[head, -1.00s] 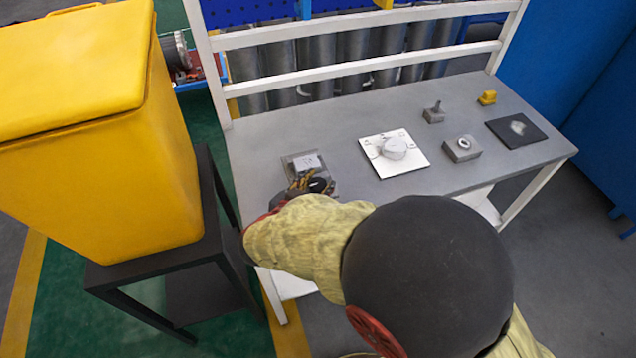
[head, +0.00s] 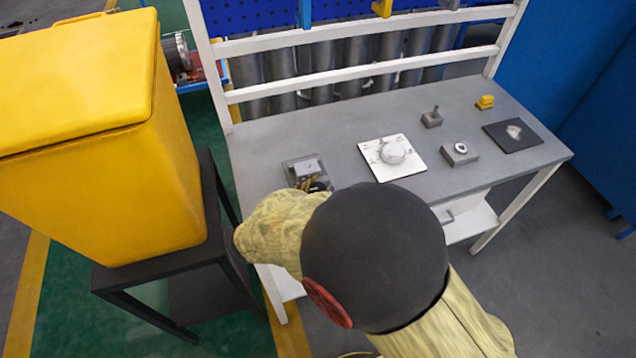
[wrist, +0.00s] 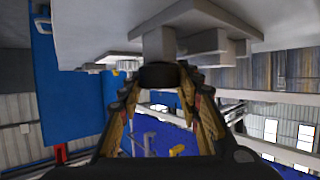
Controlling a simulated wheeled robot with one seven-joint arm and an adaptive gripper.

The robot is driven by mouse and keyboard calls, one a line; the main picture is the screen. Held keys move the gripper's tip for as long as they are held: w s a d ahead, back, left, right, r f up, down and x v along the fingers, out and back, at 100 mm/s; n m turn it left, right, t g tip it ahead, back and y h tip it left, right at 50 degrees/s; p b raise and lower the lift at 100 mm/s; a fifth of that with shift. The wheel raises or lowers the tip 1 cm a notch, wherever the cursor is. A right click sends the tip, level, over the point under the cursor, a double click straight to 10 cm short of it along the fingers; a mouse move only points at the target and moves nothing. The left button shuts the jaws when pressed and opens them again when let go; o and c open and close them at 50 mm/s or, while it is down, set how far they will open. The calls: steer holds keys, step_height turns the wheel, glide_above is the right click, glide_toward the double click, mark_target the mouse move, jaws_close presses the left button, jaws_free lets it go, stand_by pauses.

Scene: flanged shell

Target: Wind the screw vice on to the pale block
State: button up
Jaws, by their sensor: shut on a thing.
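The screw vice (head: 290,168) sits at the left end of the grey bench, with the pale block (head: 307,166) at it. My gripper (head: 314,184) is at the near side of the vice, mostly hidden behind my arm in the head view. In the wrist view my gripper (wrist: 160,84) has its two fingers shut on the vice's dark round handle (wrist: 160,73). Grey vice parts (wrist: 158,45) show just beyond the handle. Whether the jaw touches the block cannot be told.
Along the grey bench (head: 270,140) stand a white plate with a round dial (head: 380,172), a grey block with a ring (head: 460,153), a small grey post piece (head: 432,118), a yellow piece (head: 485,102) and a black mat (head: 500,140). A large yellow bin (head: 90,150) stands left.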

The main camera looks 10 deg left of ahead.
steer(key=m+h+p, duration=0.1)
steer(key=p, duration=0.1)
steer(key=m+g+h+p, duration=0.1)
steer(key=p, duration=0.1)
steer(key=m+g+h+p, duration=0.1)
steer(key=p, duration=0.1)
steer(key=shift+r+h, duration=0.25)
steer(key=shift+h, duration=0.05)
steer(key=m+g+h+p, duration=0.2)
steer(key=m+p, duration=0.1)
steer(key=shift+w+f+m+g+h+p, duration=0.1)
steer(key=shift+m+g+h+p, duration=0.2)
steer(key=shift+g+h+p, duration=0.1)
steer(key=m+g+h+p, duration=0.1)
steer(key=m+g, duration=0.2)
steer(key=shift+f+m+g+h, duration=0.15)
steer(key=shift+m+g+h, duration=0.55)
steer(key=shift+m+g, duration=1.4)
steer(key=shift+g, duration=0.3)
steer(key=o, duration=1.2)
steer(key=shift+c, duration=0.2)
